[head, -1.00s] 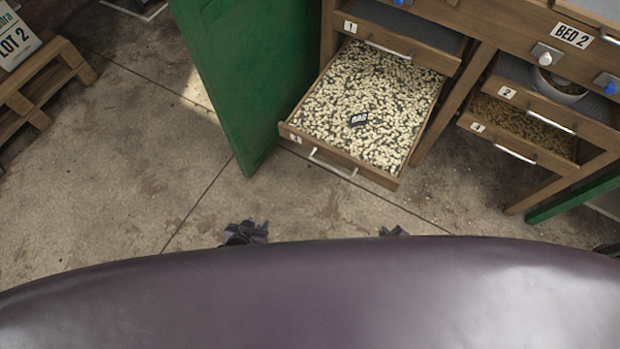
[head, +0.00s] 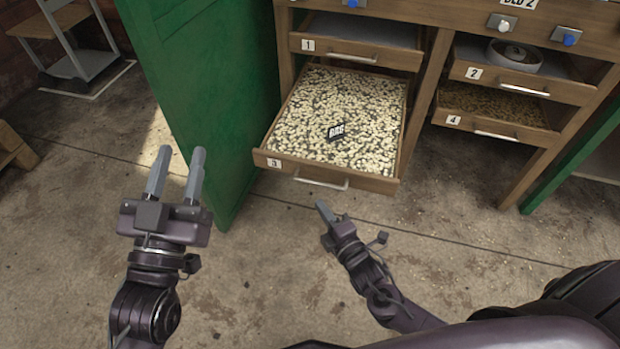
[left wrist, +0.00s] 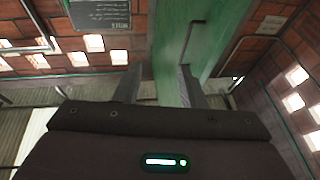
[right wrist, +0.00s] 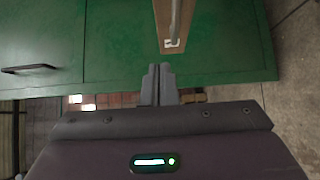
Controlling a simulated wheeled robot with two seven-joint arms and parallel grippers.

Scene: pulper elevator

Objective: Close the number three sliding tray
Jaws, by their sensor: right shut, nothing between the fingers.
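The number three sliding tray (head: 387,184) is pulled well out of the cabinet on the left side. It is full of pale beans with a small dark tag on them. Its front carries a 3 label and a metal handle (head: 322,185). In the right wrist view the wooden tray front (right wrist: 160,22) shows edge-on with its handle. My right gripper (head: 321,205) is shut and empty, just in front of the handle and apart from it; its fingers also show in the right wrist view (right wrist: 160,70). My left gripper (head: 181,155) is open and empty before the green door, left of the tray.
The open green cabinet door (head: 205,110) stands left of the tray. Tray 1 (head: 385,58) is above it, partly out. Tray 2 (head: 570,92), holding a round bowl (head: 514,56), and tray 4 (head: 515,134) are on the right. The concrete floor in front is clear.

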